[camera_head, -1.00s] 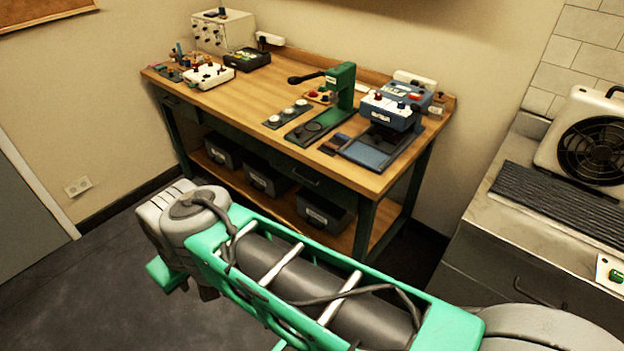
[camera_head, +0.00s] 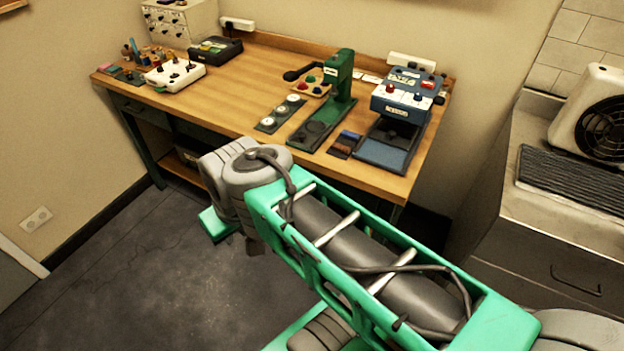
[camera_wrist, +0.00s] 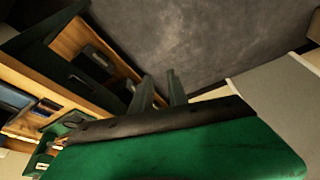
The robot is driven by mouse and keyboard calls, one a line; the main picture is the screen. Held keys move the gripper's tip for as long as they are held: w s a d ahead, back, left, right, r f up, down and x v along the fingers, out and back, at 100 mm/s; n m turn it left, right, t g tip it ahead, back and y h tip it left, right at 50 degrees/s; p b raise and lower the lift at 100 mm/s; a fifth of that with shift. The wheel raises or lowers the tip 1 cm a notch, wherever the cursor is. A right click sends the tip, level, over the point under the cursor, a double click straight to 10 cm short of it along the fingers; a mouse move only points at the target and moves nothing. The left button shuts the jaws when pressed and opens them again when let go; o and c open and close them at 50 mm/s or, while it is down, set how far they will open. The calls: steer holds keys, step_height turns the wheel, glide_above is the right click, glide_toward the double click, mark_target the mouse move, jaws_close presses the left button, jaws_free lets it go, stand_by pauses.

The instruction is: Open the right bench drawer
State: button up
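The workbench (camera_head: 215,105) has a wooden top and dark green frame. Its right drawer is hidden behind my arm in the head view, so I cannot tell its state there. The left drawer (camera_head: 142,108) shows under the left end of the top and looks shut. In the wrist view the bench's dark green side (camera_wrist: 62,72) is at the left, but I cannot clearly make out the right drawer's handle. My gripper (camera_wrist: 161,82) shows two dark fingers with a gap between them, empty, over the floor and apart from the bench. The head view does not show its fingers.
A green press (camera_head: 338,95) and a blue-and-white device (camera_head: 405,95) stand on the bench's right half. A grey counter (camera_head: 520,215) with a fan unit (camera_head: 598,115) is at the right. The dark floor (camera_head: 150,285) in front of the bench is clear.

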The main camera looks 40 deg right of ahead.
steer(key=w+d+f+n+t+y+b, duration=0.15)
steer(key=w+d+f+n+b, duration=0.25)
steer(key=w+d+f+b, duration=0.5)
steer(key=w+d+f+n+t+y+b, duration=0.1)
steer(key=w+d+f+n+t+b, duration=0.2)
steer(key=w+d+f+b, duration=0.6)
steer(key=s+d+f+n+t+h+b, duration=0.1)
steer(key=s+d+f+n+t+b, duration=0.1)
steer(key=d+f+b, duration=0.3)
steer(key=s+d+f+n+t+b, duration=0.1)
steer(key=s+d+t+b, duration=0.2)
steer(key=d, duration=0.4)
steer(key=s+d+f+n+t+h+b, duration=0.1)
steer(key=s+d+f+n+t+b, duration=0.1)
steer(key=d+f+b, duration=0.3)
steer(key=w, duration=0.4)
steer(key=w+r, duration=0.1)
steer(key=w, duration=0.1)
steer(key=shift+w+d, duration=0.3)
steer(key=shift+w, duration=0.05)
steer(key=shift+c, duration=0.4)
jaws_close()
